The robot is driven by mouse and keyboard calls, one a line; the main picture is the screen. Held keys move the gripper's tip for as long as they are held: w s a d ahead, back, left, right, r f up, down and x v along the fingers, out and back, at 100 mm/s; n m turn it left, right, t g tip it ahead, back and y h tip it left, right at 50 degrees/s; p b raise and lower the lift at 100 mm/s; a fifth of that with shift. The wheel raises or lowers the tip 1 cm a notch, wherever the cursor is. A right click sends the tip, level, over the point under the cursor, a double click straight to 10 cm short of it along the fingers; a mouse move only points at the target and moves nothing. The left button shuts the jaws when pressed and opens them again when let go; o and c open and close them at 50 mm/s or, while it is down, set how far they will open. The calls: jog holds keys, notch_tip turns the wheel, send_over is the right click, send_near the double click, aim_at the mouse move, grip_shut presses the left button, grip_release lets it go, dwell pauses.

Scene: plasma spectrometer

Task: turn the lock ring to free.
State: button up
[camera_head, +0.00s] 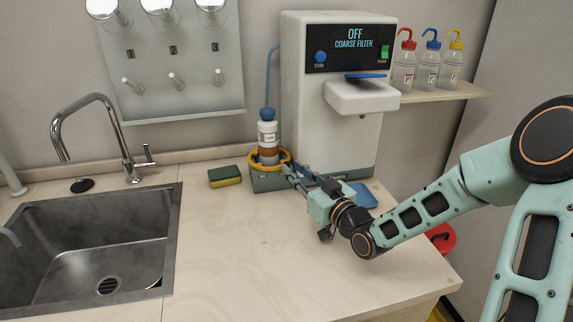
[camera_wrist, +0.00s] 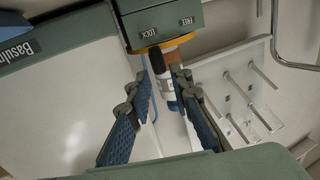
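The lock ring (camera_head: 254,164) is a yellow-orange ring around the base of a brown-and-white bottle (camera_head: 268,137), on a grey-green holder (camera_head: 268,183) on the counter. In the wrist view the ring (camera_wrist: 162,44) shows as a yellow edge against the holder (camera_wrist: 160,20), which carries FREE and LOCK labels. I cannot tell which label the ring points to. My gripper (camera_head: 289,172) is at the ring's right side; its fingers hide part of the holder. In the wrist view my gripper (camera_wrist: 160,76) has its fingers apart, with the bottle (camera_wrist: 168,88) seen between them. Contact with the ring is unclear.
The white spectrometer (camera_head: 338,110), its display reading OFF and COARSE FILTER, stands close behind my gripper. A sponge (camera_head: 225,176) and sink (camera_head: 95,240) are to the left. A blue tray (camera_head: 363,196) lies to the right. The front counter is clear.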

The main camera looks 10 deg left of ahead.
aim_at(287, 162)
jog(key=shift+x, duration=2.35)
jog(key=shift+c, duration=0.2)
grip_shut()
